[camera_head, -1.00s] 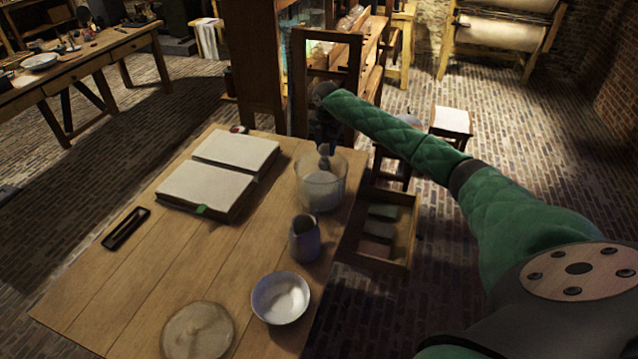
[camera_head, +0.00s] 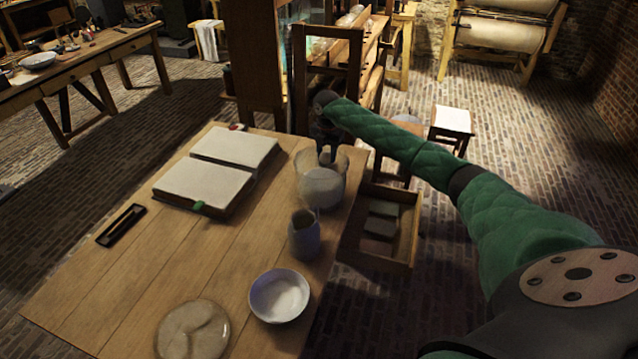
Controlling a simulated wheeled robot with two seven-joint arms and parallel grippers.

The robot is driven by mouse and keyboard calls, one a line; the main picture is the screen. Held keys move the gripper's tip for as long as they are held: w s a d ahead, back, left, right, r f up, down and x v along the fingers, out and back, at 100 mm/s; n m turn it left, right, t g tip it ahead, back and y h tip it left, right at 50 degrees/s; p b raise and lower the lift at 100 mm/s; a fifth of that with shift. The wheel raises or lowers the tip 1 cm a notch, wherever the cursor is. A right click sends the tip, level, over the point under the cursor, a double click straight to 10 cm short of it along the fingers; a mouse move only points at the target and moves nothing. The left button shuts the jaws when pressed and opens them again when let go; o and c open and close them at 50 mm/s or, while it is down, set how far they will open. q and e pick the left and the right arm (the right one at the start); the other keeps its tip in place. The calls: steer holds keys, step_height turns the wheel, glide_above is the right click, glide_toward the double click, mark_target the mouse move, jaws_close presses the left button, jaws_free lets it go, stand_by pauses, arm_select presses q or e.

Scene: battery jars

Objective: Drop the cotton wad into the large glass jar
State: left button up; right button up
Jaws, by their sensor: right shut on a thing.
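The large glass jar (camera_head: 321,192) stands upright near the table's far right edge, with a pale whitish filling in its lower part. My right gripper (camera_head: 326,154) comes down from above at the jar's mouth. It is shut on a small pale thing that I take for the cotton wad; fingers and glass mostly hide it, and its outline is unclear. I cannot tell whether the fingertips touch the rim. My left gripper is not in view.
A grey jug (camera_head: 304,238) stands just in front of the jar, with a white bowl (camera_head: 279,296) and a round glass disc (camera_head: 192,331) nearer. An open book (camera_head: 206,183) and dark tray (camera_head: 121,225) lie left. A wooden drawer (camera_head: 402,225) juts out right.

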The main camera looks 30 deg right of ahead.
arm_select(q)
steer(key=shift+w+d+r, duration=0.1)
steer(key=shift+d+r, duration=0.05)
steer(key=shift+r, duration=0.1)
arm_select(e)
steer(key=shift+f, duration=0.2)
steer(key=o, duration=0.9)
steer(key=shift+o, duration=0.2)
steer(key=shift+r, duration=0.15)
steer(key=shift+r+b, duration=0.35)
step_height(320, 180, up, 5)
steer(key=shift+r+b, duration=0.2)
steer(key=shift+b, duration=0.8)
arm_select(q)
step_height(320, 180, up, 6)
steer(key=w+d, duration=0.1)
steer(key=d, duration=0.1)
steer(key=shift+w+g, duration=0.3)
arm_select(e)
steer(key=shift+r, duration=0.7)
